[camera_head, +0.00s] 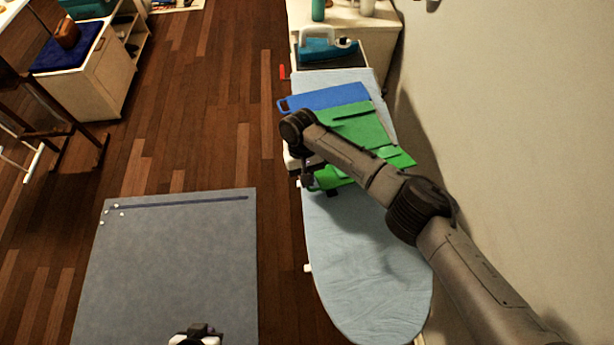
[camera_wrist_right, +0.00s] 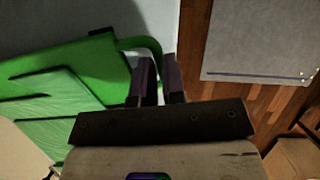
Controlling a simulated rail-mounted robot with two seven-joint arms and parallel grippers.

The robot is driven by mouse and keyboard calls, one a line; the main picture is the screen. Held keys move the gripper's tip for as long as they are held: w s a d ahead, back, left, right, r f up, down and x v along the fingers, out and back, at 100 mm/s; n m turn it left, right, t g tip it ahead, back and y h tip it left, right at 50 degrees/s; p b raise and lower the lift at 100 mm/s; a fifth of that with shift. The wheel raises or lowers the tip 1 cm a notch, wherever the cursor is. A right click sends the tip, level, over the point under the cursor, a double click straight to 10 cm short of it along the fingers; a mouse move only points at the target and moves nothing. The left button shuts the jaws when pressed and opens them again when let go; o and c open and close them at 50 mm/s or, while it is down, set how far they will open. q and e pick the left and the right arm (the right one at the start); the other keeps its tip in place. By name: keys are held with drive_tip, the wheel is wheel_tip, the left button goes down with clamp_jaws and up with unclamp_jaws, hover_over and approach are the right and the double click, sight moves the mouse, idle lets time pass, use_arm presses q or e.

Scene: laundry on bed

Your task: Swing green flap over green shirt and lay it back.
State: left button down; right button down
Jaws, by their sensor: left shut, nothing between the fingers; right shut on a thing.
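A bright green flap (camera_wrist_right: 85,60) with a looped handle (camera_wrist_right: 150,46) fills the left of the right wrist view. My right gripper (camera_wrist_right: 160,95) is shut on the handle at the flap's edge. A paler green cloth, seemingly the green shirt (camera_wrist_right: 50,92), shows beside slots in the green. In the head view the green flap (camera_head: 326,179) shows near my right gripper (camera_head: 305,184), and more green (camera_head: 362,125) lies beyond; my right arm hides part, and shirt and flap are hard to separate there. My left gripper (camera_head: 197,337) is shut and empty at the bottom edge, away from the green things.
The green things lie on a light blue ironing board (camera_head: 365,270), whose near half is bare. A blue panel (camera_head: 325,97) with a handle adjoins them. A wall (camera_head: 500,110) stands close at right. A grey mat-like surface (camera_head: 170,265) is at lower left.

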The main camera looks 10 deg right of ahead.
drive_tip(key=shift+w+a+r+g+b, duration=0.1)
drive_tip(key=shift+w+r+g+b, duration=0.1)
drive_tip(key=shift+g+b, duration=0.4)
drive_tip(key=shift+w+r+g+b, duration=0.2)
drive_tip(key=shift+g+b, duration=0.25)
drive_tip(key=shift+g, duration=0.15)
drive_tip(key=shift+r, duration=0.1)
